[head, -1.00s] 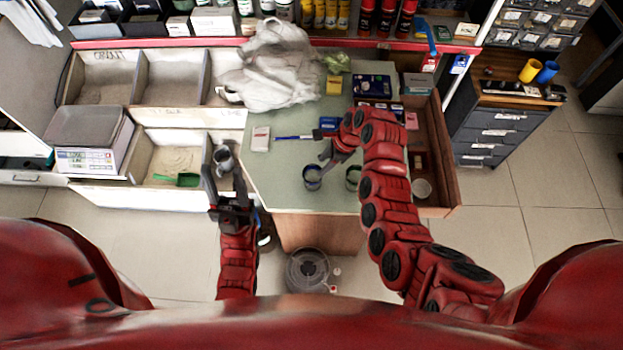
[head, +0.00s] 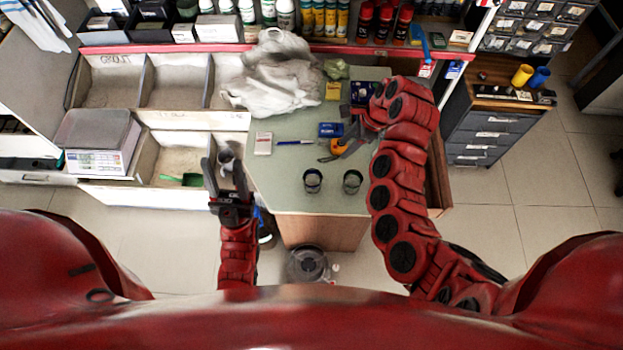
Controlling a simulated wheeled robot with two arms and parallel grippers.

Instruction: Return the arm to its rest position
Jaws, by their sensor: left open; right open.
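My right arm reaches over the green counter top (head: 285,185) from the right. Its gripper (head: 333,154) is open above the counter, behind the two small dark-rimmed cups. The left cup (head: 313,181) and the right cup (head: 352,182) stand upright near the front edge, apart from the gripper. An orange item (head: 339,146) shows at the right gripper; I cannot tell whether they touch. My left gripper (head: 224,172) is open, pointing forward left of the counter. A small grey cup-like thing (head: 226,158) shows between its fingers; I cannot tell whether it is touched.
Open bins (head: 175,117) and a scale (head: 98,134) stand left. A green scoop (head: 182,179) lies in a bin. A plastic bag (head: 275,80), white box (head: 263,143), pen (head: 294,142) and blue box (head: 330,129) lie on the counter. A drawer cabinet (head: 484,138) stands right. Floor is free at right.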

